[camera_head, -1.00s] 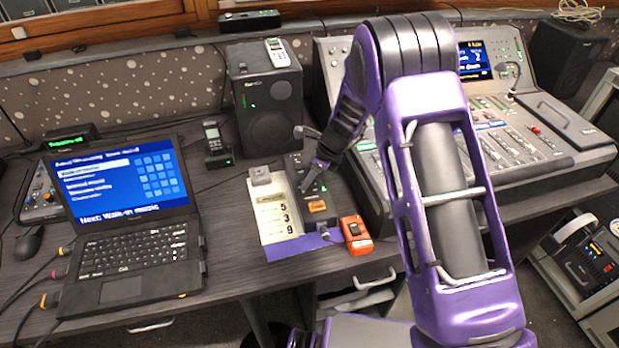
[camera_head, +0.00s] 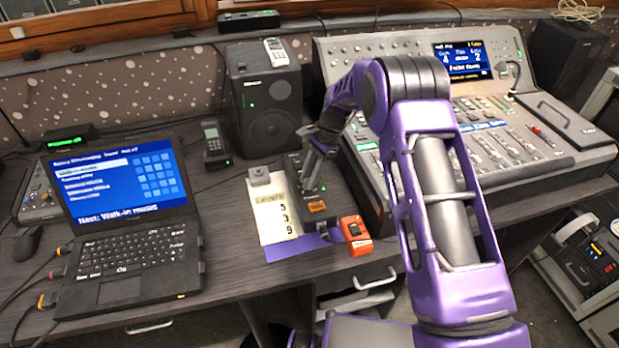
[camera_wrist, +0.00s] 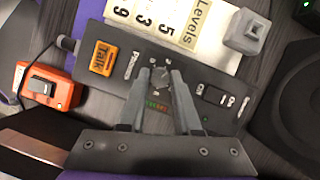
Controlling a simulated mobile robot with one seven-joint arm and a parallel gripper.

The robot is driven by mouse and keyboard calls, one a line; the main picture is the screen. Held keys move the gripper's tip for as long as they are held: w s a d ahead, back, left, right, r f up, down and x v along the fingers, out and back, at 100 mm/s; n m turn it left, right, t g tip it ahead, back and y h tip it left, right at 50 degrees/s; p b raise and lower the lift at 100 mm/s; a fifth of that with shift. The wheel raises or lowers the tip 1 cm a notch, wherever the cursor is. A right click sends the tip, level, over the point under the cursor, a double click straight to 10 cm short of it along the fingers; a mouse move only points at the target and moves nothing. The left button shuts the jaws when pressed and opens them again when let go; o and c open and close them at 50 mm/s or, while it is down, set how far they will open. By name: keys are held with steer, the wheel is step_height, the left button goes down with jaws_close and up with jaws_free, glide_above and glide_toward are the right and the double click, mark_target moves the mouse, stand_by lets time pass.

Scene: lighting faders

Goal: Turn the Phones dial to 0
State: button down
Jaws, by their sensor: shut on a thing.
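The black box with the Phones dial (camera_wrist: 160,78) lies across the wrist view. The dial is a small dark round knob in the middle of the box, with tiny marks around it that are too small to read. My gripper (camera_wrist: 163,80) is shut on the dial, one finger on each side. In the head view my gripper (camera_head: 308,186) reaches down onto the black box (camera_head: 325,222), and the fingers hide the dial there.
An orange Talk button (camera_wrist: 102,60) and a black switch (camera_wrist: 216,95) share the box. A Levels card (camera_head: 278,222) reading 5, 3, 9 lies beside it. An orange device (camera_head: 355,235), a laptop (camera_head: 130,255), a speaker (camera_head: 268,112) and a mixing console (camera_head: 505,135) stand around.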

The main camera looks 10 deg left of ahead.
mark_target(307, 179)
steer(key=n+h, duration=0.1)
steer(key=n, duration=0.2)
steer(key=n+g+h+b, duration=0.1)
steer(key=n, duration=0.3)
steer(key=shift+w+a+f+g, duration=0.1)
steer(key=shift+w+a+g, duration=0.1)
steer(key=shift+g, duration=0.1)
steer(key=n+h, duration=0.1)
steer(key=n, duration=0.1)
steer(key=n+h+b, duration=0.1)
steer(key=n, duration=0.1)
steer(key=shift+s+a+n, duration=0.1)
steer(key=shift+a+n, duration=0.05)
steer(key=shift+n, duration=0.25)
steer(key=shift+n+h, duration=0.6)
steer(key=shift+n, duration=0.8)
steer(key=c, duration=0.6)
jaws_free()
step_height(307, 179, up, 10)
steer(key=shift+p, duration=0.3)
